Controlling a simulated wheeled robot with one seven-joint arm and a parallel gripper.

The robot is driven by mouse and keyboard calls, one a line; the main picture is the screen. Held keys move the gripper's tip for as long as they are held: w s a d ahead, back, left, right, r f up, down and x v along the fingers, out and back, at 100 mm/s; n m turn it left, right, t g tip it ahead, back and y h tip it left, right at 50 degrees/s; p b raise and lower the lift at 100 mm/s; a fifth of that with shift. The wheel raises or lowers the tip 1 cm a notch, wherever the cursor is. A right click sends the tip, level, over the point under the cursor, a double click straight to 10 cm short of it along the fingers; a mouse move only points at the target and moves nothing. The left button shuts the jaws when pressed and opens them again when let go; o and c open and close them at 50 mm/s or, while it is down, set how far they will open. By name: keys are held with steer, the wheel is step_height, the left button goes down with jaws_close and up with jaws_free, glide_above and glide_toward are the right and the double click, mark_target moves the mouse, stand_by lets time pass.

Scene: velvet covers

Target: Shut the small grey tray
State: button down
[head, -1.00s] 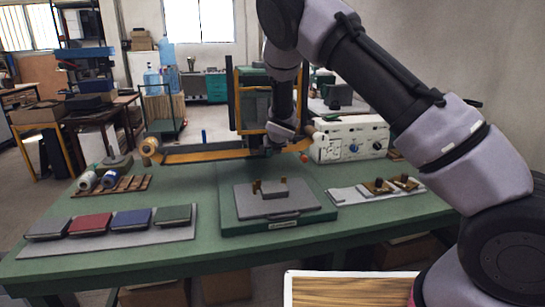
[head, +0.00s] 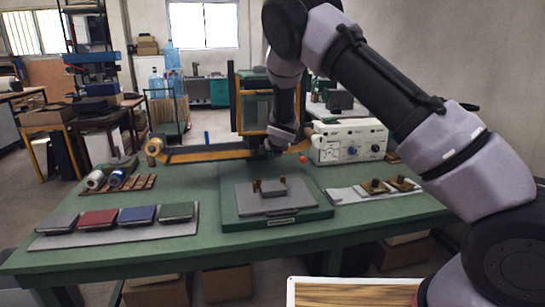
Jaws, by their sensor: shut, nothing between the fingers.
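A flat grey plate (head: 302,199) lies on a green base (head: 245,225) with a pale label on its front, at the middle of the table. A small grey box-like piece (head: 273,189) stands on the plate with brass-coloured parts beside it; it looks like the small grey tray, but I cannot tell how far open it is. My gripper (head: 268,152) is behind and above it, close to the wooden rail, small and dark. It is shut and empty, apart from the grey piece.
Four-colour covers, including a red one (head: 98,219), lie on a grey board at the left. A white control box (head: 348,142) stands back right, with a pale board (head: 345,194) in front. Green table (head: 190,250) is clear at the front.

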steer(key=v, duration=1)
steer(key=s+d+r+m+h, duration=0.1)
steer(key=s+d+r+m, duration=0.3)
steer(key=d+r+m, duration=0.55)
steer(key=s+d+r+m+h, duration=0.1)
steer(key=s+d+r+m, duration=0.5)
steer(key=d+m, duration=0.7)
steer(key=s+d+r+m, duration=0.2)
steer(key=s+r+m, duration=0.1)
steer(key=s+m, duration=0.4)
steer(key=s+d+r+m+g+y, duration=0.1)
steer(key=s+d+r+m, duration=0.1)
steer(key=s+m, duration=0.5)
steer(key=s+d+r+m, duration=0.3)
steer(key=s+m, duration=0.4)
steer(key=s, duration=0.4)
steer(key=shift+r+g+y, duration=0.3)
steer(key=shift+r+y, duration=0.1)
steer(key=shift+r, duration=0.25)
steer(key=shift+s, duration=0.1)
